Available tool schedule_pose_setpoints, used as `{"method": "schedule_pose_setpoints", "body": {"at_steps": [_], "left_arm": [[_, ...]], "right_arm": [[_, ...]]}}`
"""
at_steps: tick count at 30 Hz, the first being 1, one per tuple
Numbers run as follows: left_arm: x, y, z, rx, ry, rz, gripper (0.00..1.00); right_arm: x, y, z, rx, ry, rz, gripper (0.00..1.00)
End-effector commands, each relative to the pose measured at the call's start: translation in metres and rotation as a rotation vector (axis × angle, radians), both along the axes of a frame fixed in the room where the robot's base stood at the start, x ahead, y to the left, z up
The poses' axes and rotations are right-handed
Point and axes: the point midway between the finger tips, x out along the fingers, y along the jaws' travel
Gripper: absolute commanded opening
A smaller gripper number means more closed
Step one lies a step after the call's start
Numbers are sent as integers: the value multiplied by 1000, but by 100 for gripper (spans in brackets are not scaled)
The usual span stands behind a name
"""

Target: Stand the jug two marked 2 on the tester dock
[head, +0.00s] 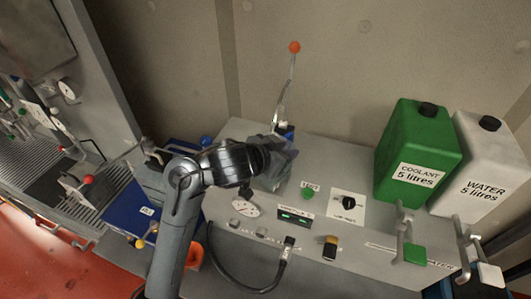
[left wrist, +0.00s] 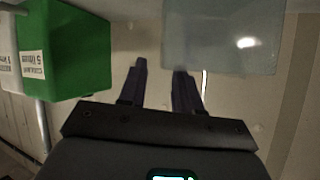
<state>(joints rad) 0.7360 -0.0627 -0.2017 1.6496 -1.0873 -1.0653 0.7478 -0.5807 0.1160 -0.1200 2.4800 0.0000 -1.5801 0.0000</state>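A pale translucent block-like vessel (left wrist: 220,38) fills the upper right of the left wrist view; it may be a jug, but no 2 is readable on it. In the head view a greyish see-through vessel (head: 274,182) stands on the bench below my left gripper, partly covered by it. My left gripper (head: 286,150) is over the bench, behind the dial. In the left wrist view its two fingers (left wrist: 161,66) are apart with nothing between them. The tester dock cannot be told apart for certain. My right gripper is not in view.
A green coolant jug (head: 415,150) and white water jug (head: 485,165) stand at the right of the bench (head: 340,143). An orange-knobbed lever (head: 291,75) rises behind my gripper. A black cable (head: 235,285) loops at the front. A blue case (head: 130,215) lies left of my arm.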

Motion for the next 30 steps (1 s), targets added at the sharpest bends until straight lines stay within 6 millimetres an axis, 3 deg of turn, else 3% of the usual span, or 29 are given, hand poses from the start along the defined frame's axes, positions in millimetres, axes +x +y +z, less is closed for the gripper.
{"method": "schedule_pose_setpoints", "body": {"at_steps": [15, 25, 30], "left_arm": [[-59, 46, 45, 5, -2, 3, 33], [-72, 55, 49, 1, 0, 3, 33], [-77, 60, 31, -6, 9, 38, 33]], "right_arm": [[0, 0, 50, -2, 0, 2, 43], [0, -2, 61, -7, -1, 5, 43], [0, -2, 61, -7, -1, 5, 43]]}}
